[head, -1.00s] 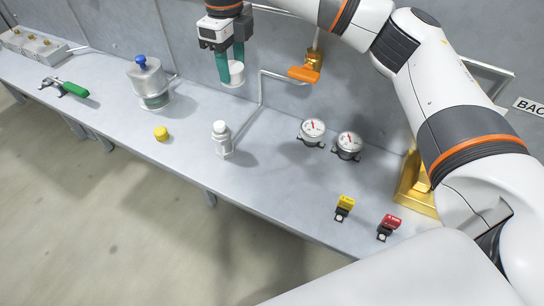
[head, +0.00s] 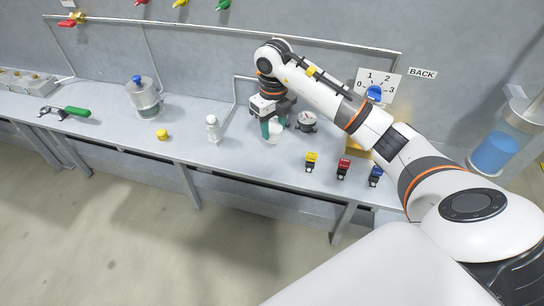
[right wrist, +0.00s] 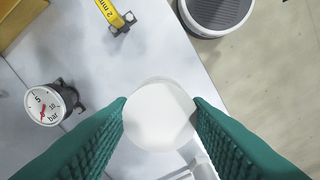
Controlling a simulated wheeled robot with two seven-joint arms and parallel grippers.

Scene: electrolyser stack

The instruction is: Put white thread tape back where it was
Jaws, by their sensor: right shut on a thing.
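The white thread tape (head: 274,138) is a small white roll in my right gripper (head: 274,129), just above or at the bench top near the gauges; I cannot tell whether it touches the bench. In the right wrist view the tape (right wrist: 158,115) shows as a pale round face between the two green fingers, which are shut on it from both sides. My left gripper is not in view.
A pressure gauge (head: 307,121) stands right beside the gripper. A white bottle (head: 213,128) and a yellow cap (head: 162,134) stand to the left. Yellow (head: 311,160), red (head: 343,167) and blue (head: 376,174) tagged parts line the front right. Bench (head: 240,150) between bottle and gripper is clear.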

